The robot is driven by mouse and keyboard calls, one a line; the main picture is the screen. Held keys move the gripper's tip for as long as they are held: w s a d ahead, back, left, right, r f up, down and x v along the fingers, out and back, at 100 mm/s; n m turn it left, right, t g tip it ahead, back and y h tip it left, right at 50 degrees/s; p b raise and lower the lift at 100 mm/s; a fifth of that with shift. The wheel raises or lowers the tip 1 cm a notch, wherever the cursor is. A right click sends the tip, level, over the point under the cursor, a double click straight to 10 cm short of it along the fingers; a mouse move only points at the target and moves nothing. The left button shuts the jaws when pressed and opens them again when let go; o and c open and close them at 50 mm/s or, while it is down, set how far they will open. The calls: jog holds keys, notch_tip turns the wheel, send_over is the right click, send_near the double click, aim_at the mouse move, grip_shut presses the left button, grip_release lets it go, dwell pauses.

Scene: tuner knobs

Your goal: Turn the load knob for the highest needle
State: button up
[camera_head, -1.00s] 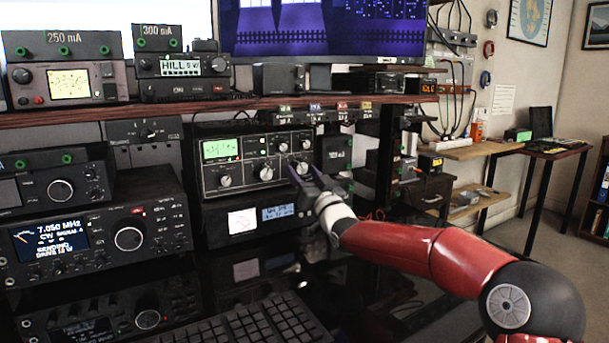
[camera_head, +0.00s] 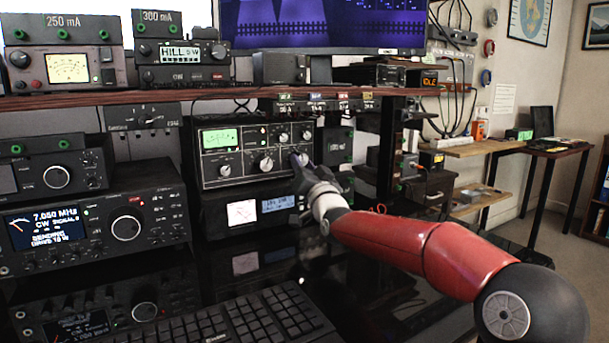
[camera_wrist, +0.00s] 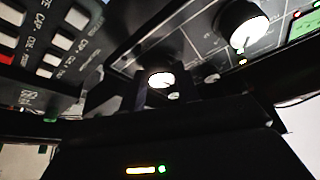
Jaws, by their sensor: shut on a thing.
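The tuner (camera_head: 210,181) is a dark box with several white-faced knobs, standing under the shelf. Its green-lit meter (camera_head: 219,139) is at the upper left; the needle's exact reading is too small to tell. My gripper (camera_head: 299,160) is at the tuner's lower right and shut on the knob there. My gripper hides this knob in the head view. The wrist view shows the white-faced lower-right knob (camera_wrist: 161,79) between my fingers. I cannot read its label. Another large knob (camera_wrist: 245,30) is apart from my fingers in the wrist view.
A unit with a white meter (camera_head: 242,212) stands below the tuner. A keyboard (camera_head: 245,322) lies on the desk in front. Radios (camera_head: 95,225) stand to the left. The shelf (camera_head: 180,97) runs above the tuner. A dark box (camera_head: 337,146) stands close to the right.

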jog(key=shift+s+a+m+h+b, duration=0.1)
jog(key=shift+m+h+b, duration=0.75)
jog(key=shift+m, duration=0.95)
jog(key=shift+r+m+h, duration=0.1)
jog(key=shift+m+h, duration=0.15)
jog(key=shift+m, duration=0.05)
jog(key=o, duration=1)
jog(key=shift+b+v, duration=1)
jog(key=shift+v, duration=2.9)
